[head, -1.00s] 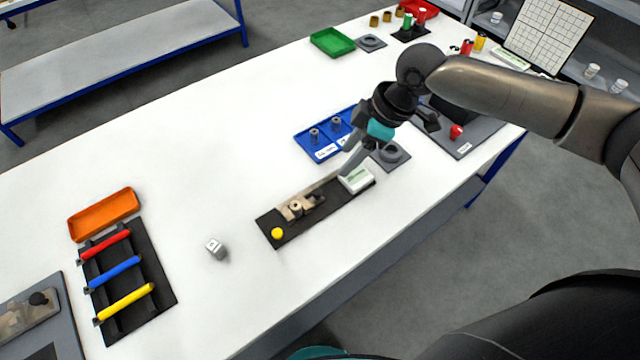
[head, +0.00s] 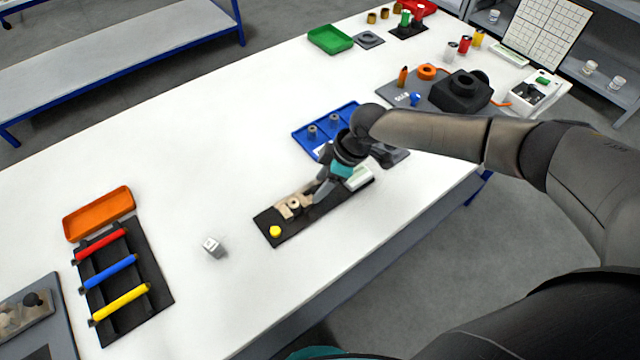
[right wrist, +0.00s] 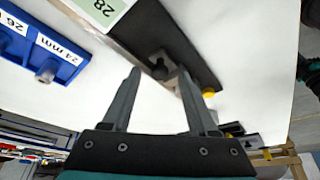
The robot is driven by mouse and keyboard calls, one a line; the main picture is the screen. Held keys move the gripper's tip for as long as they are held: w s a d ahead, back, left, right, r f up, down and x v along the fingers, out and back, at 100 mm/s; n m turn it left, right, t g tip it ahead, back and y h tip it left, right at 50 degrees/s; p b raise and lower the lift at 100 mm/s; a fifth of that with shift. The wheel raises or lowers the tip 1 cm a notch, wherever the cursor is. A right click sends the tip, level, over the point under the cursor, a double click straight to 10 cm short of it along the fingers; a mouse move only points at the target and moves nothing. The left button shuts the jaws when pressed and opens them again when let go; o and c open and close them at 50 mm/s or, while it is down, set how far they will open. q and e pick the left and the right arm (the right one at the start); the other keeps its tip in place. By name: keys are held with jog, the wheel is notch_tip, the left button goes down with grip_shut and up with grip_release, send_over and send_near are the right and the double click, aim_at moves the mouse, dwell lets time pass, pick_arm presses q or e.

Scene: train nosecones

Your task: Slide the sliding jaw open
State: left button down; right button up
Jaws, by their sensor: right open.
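The jaw device is a long black base (head: 268,240) lying diagonally on the white table. Tan jaw pieces (head: 293,207) with a round part sit towards its near-left end. I cannot tell how far apart the jaws are. A yellow button (head: 275,231) is at that end and a white display box (head: 359,179) at the other. My right gripper (head: 318,201) is low over the middle of the base, beside the tan pieces, and hides part of it. In the right wrist view my right gripper (right wrist: 158,70) is open, with a small dark knob (right wrist: 159,62) between or just beyond its fingertips. Contact is unclear.
A blue tray (head: 306,143) with grey pegs lies just behind the device. A small grey cube (head: 213,247) and a black rack (head: 160,298) of coloured bars are to the left, with an orange tray (head: 100,213). The white table between them is clear.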

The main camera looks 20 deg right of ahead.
jog(key=shift+a+f, duration=0.15)
jog(key=shift+f, duration=0.3)
grip_shut()
jog(key=shift+w, duration=0.1)
dwell(1.1)
